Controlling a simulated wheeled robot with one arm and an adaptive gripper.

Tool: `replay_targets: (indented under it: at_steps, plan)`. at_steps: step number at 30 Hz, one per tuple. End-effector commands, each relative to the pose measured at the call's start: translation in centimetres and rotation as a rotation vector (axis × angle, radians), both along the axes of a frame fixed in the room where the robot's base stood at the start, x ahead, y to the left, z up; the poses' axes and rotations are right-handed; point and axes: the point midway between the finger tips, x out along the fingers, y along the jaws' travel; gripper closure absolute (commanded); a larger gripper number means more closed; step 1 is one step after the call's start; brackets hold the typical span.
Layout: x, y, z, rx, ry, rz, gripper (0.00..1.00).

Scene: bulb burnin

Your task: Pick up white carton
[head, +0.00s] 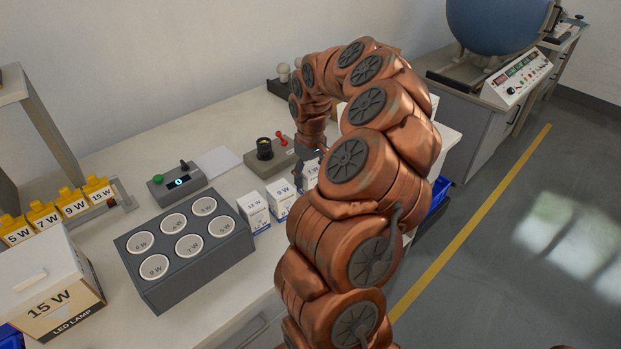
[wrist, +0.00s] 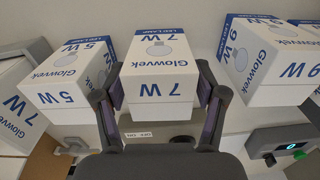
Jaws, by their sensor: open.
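Several white cartons with blue print stand in a row on the bench. In the wrist view the 7 W carton (wrist: 160,72) is in the middle, between the two fingers of my gripper (wrist: 160,85). The fingers are open, one on each side of it; I cannot tell whether they touch it. The 5 W carton (wrist: 68,75) is to its left and the 9 W carton (wrist: 268,62) to its right. In the head view the 12 W carton (head: 254,213) and 9 W carton (head: 281,201) show; my arm partly hides the rest of the row and my gripper (head: 306,168).
A grey block with round labelled sockets (head: 150,285) stands left of the cartons. A control box (head: 177,186) and a tester with a red lever (head: 265,160) stand behind. A large 15 W LED lamp box (head: 60,300) is at the front left.

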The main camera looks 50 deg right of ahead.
Motion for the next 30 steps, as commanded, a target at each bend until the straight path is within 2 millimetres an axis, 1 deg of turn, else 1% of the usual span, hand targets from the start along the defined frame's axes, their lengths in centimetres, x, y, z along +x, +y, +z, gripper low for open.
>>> replay_targets:
  at_steps: [3, 6, 13, 26, 30]
  plan:
    - [0.1, 0.0, -1.5, -0.001, -0.001, -0.001, 0.29]
    - [0.0, 0.0, -2.3, 0.000, -0.002, -0.001, 0.29]
    - [0.1, 0.0, -2.5, -0.002, -0.003, -0.001, 0.30]
    - [0.1, 0.0, -2.5, -0.002, -0.003, -0.001, 0.75]
    - [0.1, 0.0, -2.5, -0.002, -0.003, -0.001, 0.76]
